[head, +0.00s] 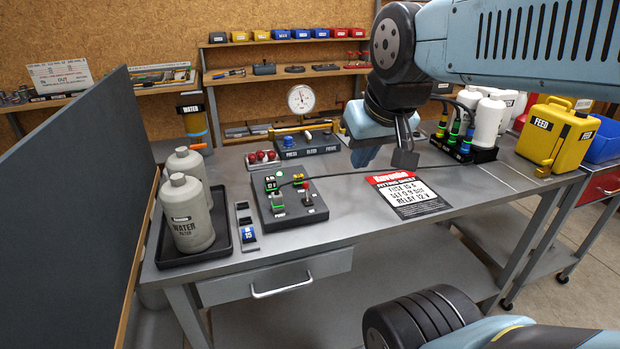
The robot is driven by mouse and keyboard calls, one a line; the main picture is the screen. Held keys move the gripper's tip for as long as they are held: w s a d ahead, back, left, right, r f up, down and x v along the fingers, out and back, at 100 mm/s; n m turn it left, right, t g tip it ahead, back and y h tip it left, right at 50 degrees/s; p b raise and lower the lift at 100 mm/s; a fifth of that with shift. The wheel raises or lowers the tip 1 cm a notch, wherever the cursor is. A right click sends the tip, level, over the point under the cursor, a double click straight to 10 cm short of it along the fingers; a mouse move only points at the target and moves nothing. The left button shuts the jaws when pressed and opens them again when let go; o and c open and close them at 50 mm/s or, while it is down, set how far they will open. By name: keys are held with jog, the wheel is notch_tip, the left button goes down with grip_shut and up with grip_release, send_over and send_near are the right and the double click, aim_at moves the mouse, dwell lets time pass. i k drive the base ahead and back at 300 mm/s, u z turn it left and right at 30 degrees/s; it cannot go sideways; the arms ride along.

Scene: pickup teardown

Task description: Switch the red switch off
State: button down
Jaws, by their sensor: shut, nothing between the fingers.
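A dark control board (290,215) lies on the grey workbench, left of centre. It carries green parts at its left, a small red and yellow part (298,181) at its back right, and a small toggle (307,198) with a reddish look at its right. The toggle is too small for me to tell its position or be sure it is the red switch. My gripper (404,159) is shut and empty. It points down above the bench, to the right of the board and apart from it, near the printed sheet's back edge.
A printed sheet (410,195) lies right of the board. A black tray (230,247) with white bottles stands left, beside a blue-marked part (249,236). A block with red knobs (262,160) and a gauge stand (301,100) stand behind. A dark cable crosses the bench.

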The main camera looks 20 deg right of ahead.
aim_at(305, 185)
jog(key=u, duration=0.75)
jog(key=k, duration=1.05)
jog(key=z, duration=1.15)
jog(key=i, duration=1)
jog(key=z, duration=0.05)
